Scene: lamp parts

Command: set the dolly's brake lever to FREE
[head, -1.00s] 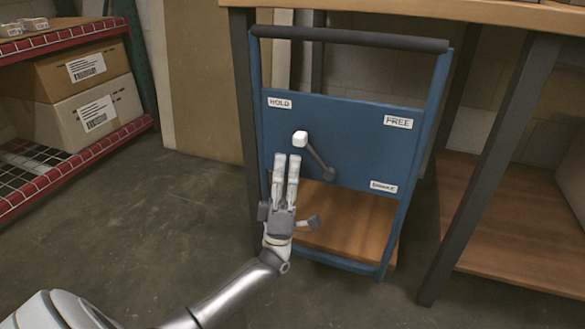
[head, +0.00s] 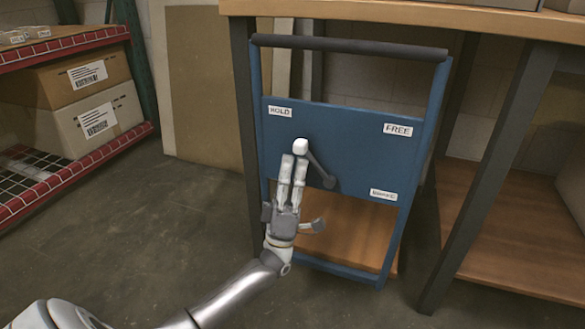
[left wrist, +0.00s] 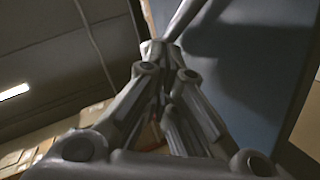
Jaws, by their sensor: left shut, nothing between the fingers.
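The blue dolly (head: 375,153) stands upright under the table, its panel facing me. Its brake lever (head: 317,165) is a dark grey arm with a white knob (head: 300,146). The lever tilts up and left from its pivot, towards the HOLD label (head: 280,111). The FREE label (head: 398,129) is at the panel's upper right. My left gripper (head: 294,160) is shut and empty, its fingertips just below and left of the knob; I cannot tell if they touch it. In the left wrist view, the shut fingers (left wrist: 160,55) point towards the blue panel (left wrist: 240,85). My right gripper is not in view.
A wooden table (head: 400,22) with dark legs (head: 492,165) stands over and beside the dolly. A red-edged rack (head: 85,165) with cardboard boxes (head: 95,120) is at the left. The concrete floor (head: 190,215) between rack and dolly is clear.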

